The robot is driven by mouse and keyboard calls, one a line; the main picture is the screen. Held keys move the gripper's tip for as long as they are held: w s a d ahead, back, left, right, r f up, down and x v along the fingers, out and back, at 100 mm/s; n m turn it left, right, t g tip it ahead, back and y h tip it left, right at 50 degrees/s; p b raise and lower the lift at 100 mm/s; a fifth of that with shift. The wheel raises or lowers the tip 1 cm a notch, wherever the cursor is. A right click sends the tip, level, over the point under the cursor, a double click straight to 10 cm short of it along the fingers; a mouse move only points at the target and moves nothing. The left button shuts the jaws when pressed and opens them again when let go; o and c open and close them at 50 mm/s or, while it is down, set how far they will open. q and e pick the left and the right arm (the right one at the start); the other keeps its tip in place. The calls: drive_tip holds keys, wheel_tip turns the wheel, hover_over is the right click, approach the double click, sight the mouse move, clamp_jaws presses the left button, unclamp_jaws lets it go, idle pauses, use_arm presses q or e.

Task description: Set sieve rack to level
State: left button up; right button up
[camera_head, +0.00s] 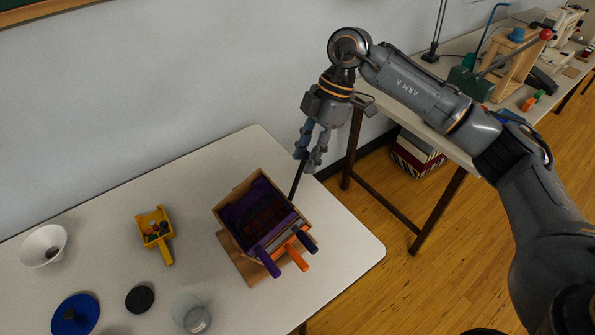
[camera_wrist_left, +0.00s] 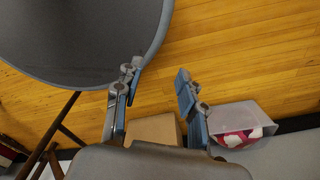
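The sieve rack (camera_head: 227,211) is a wooden frame on a board on the white table. It holds purple and orange sieve trays, and their handles (camera_head: 268,262) stick out at the front right. The rack looks tilted, with its far side raised. A thin dark rod (camera_head: 297,183) rises from its far right corner. My right gripper (camera_head: 307,163) is at the top of this rod, with its fingers close on either side and seemingly closed on it. My left gripper (camera_wrist_left: 155,108) shows in the left wrist view, with its fingers wide apart and nothing between them.
A yellow scoop (camera_head: 155,229) with small balls, a white funnel (camera_head: 43,246), a blue lid (camera_head: 75,314), a black disc (camera_head: 140,299) and a clear dish (camera_head: 191,313) lie left of the rack. A cardboard box (camera_wrist_left: 155,129) and a grey bin (camera_wrist_left: 239,116) show in the left wrist view.

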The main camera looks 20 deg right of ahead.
sight(298, 176)
drive_tip(key=x, duration=0.3)
drive_tip(key=shift+w+a+f+p, duration=0.1)
drive_tip(key=shift+f+p, duration=0.1)
drive_tip(key=shift+p, duration=0.1)
drive_tip(key=shift+x, duration=1.2)
drive_tip(key=shift+f, duration=0.2)
drive_tip(key=shift+c, duration=0.4)
use_arm(q)
drive_tip(key=shift+w+r, duration=0.75)
drive_tip(key=shift+w, duration=0.25)
use_arm(e)
clamp_jaws()
